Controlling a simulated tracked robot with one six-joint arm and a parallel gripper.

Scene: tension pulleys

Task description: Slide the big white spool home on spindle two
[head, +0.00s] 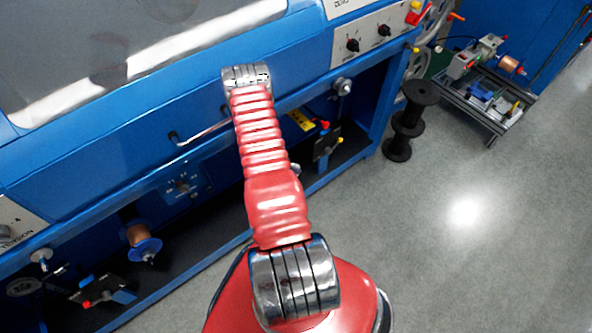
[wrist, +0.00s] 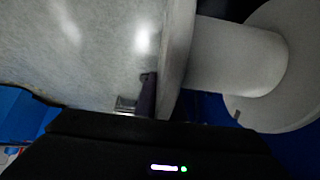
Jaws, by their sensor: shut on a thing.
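The big white spool (wrist: 238,55) fills the right of the wrist view, with its barrel between two round flanges. My gripper (wrist: 148,98) shows only in part, at the lower middle of the wrist view. A dark finger and a metallic piece stand against the near flange (wrist: 177,60), and the jaws are shut on the spool. The far finger's contact is hidden. In the head view my red arm reaches over the blue machine and hides both gripper and spool. I cannot pick out spindle two or tell whether the spool is on it.
The blue machine (head: 120,155) spans the left and middle. A copper spool with blue flanges (head: 145,245) sits in its lower bay. Black spools (head: 407,125) stand by its right end, near a cart (head: 480,97). Grey floor (head: 440,240) is clear at right.

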